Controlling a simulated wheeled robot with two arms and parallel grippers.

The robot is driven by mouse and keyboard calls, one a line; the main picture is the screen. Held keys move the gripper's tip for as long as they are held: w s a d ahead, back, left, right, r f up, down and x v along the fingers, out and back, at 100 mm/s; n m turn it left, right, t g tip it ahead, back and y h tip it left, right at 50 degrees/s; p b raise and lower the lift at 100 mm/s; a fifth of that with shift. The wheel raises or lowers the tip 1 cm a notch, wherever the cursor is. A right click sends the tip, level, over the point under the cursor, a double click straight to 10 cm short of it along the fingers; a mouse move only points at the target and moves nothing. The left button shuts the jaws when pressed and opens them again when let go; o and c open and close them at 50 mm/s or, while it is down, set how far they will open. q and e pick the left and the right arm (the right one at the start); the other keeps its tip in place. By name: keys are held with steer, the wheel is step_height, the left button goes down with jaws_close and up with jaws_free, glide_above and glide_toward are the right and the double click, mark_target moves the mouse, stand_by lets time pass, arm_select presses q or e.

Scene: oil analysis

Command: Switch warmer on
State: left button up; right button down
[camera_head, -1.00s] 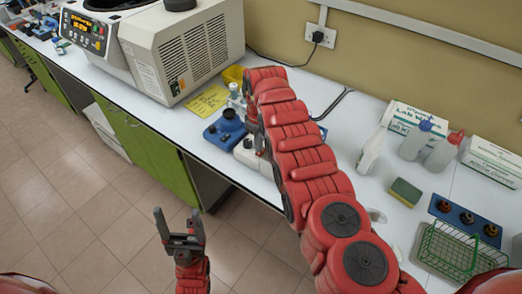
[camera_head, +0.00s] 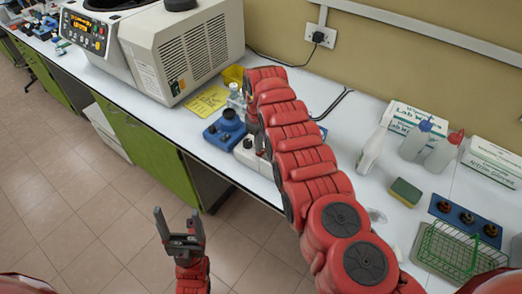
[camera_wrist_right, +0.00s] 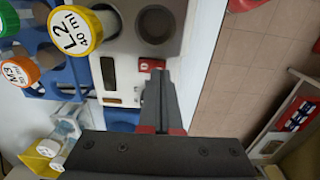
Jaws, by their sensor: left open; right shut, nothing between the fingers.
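The warmer (camera_head: 246,156) is a white box on the bench, partly hidden behind my right arm in the head view. In the right wrist view its white front panel (camera_wrist_right: 125,88) shows, with a grey block with round holes (camera_wrist_right: 180,32) above. A small red switch (camera_wrist_right: 150,67) sits on the panel. My right gripper (camera_wrist_right: 157,74) is shut and empty, its fingertips right beside the switch; I cannot tell whether they touch it. My left gripper (camera_head: 179,218) is open and empty, above the floor in front of the bench.
A big beige machine (camera_head: 185,50) stands further left. Squeeze bottles (camera_head: 417,140), a sponge (camera_head: 405,193) and a green wire basket (camera_head: 455,252) are on the right.

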steer(key=shift+f+b, duration=0.8)
steer(key=shift+f, duration=0.1)
stand_by(0.5)
steer(key=shift+r, duration=0.15)
step_height(320, 180, up, 2)
steer(key=shift+p, duration=1.15)
step_height(320, 180, up, 3)
steer(key=shift+f+p, duration=0.1)
steer(key=shift+p, duration=1.1)
steer(key=shift+r+p, duration=0.45)
steer(key=shift+r, duration=0.55)
